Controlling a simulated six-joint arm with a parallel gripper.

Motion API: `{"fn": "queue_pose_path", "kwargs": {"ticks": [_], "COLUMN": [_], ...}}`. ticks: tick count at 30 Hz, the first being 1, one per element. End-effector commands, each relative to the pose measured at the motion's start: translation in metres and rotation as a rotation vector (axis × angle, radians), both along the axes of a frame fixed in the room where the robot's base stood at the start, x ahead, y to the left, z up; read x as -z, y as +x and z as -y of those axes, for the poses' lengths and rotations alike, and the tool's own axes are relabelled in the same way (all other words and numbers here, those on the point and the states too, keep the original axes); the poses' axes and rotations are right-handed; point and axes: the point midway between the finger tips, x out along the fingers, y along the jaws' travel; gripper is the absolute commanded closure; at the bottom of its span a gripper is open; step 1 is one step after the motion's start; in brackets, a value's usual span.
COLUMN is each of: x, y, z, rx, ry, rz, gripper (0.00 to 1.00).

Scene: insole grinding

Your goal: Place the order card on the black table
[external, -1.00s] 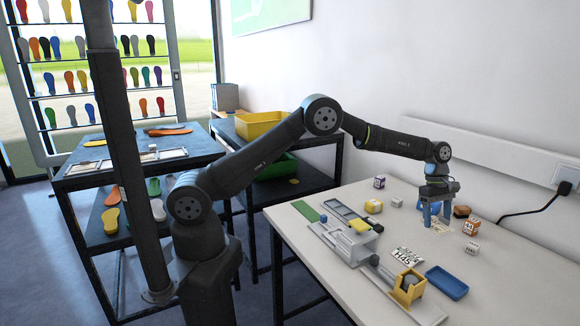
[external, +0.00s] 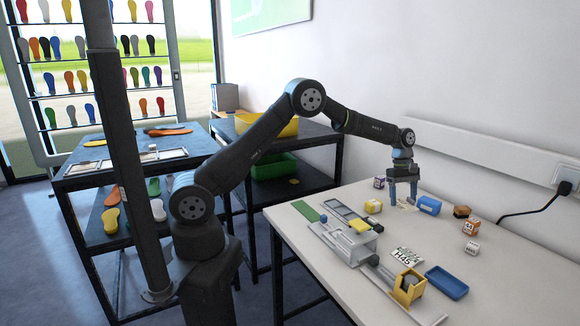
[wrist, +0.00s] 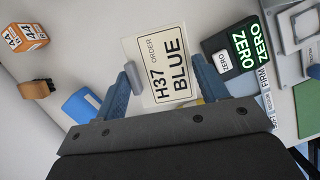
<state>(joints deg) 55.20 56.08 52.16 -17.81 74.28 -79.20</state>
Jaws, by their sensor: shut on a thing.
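The order card (wrist: 162,66), white with "H37 ORDER BLUE" in black, is between the fingers of my gripper (external: 403,203) in the wrist view. My gripper is shut on the card. In the external view it points down, low over the far part of the white table, and only a small pale piece of the card (external: 406,206) shows by the fingers. A black table (external: 85,178) with a dark top stands at the left. It bears orange insoles and a pale tray.
A blue cylinder (external: 429,206) lies right of my gripper. Several small labelled cubes, a grey fixture (external: 345,243), a blue tray (external: 447,283) and an "H45" card (external: 406,256) are on the white table (external: 300,250). A dark shelf with a yellow bin (external: 285,127) stands behind.

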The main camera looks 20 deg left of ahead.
Motion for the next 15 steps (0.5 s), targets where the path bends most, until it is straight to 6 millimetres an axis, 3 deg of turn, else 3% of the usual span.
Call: {"fn": "queue_pose_path", "kwargs": {"ticks": [1, 6, 15], "x": [0.006, 0.023, 0.049], "y": [0.024, 0.084, 0.155], "z": [-0.023, -0.097, -0.233], "rx": [0.006, 0.064, 0.172], "ry": [0.002, 0.002, 0.000], "rz": [-0.001, -0.001, -0.002], "gripper": [0.55, 0.55, 0.55]}}
